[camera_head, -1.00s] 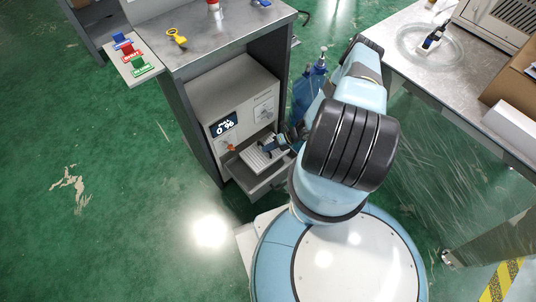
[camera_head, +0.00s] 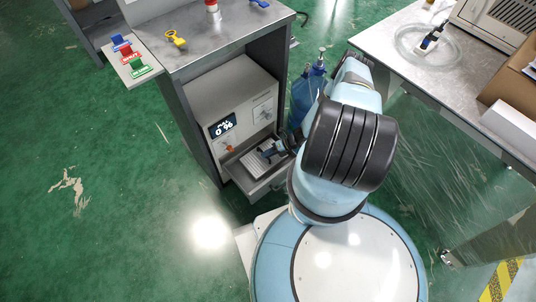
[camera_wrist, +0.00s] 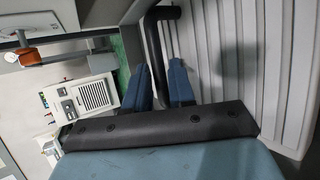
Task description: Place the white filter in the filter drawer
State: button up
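The white filter (camera_head: 259,161) is a ribbed light panel, low in the open filter drawer (camera_head: 262,183) at the bottom of the grey machine in the head view. In the wrist view the ribbed filter (camera_wrist: 250,75) fills the right side, and its black bent handle (camera_wrist: 155,45) runs down between the two blue fingers. My gripper (camera_wrist: 159,72) has a finger on each side of this handle and seems shut on it. In the head view my gripper (camera_head: 277,148) is at the filter, partly hidden by my arm. I cannot tell whether the filter rests on the drawer floor.
The machine's display (camera_head: 222,126) and an orange-red knob (camera_head: 228,149) sit above the drawer. The cabinet's side walls flank the machine. A blue bottle (camera_head: 308,88) stands to its right. A metal table (camera_head: 395,55) is at the right. The floor at left is clear.

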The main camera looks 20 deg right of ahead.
jog(key=shift+o, duration=1.3)
jog(key=v, duration=1.2)
jog(key=shift+c, duration=0.2)
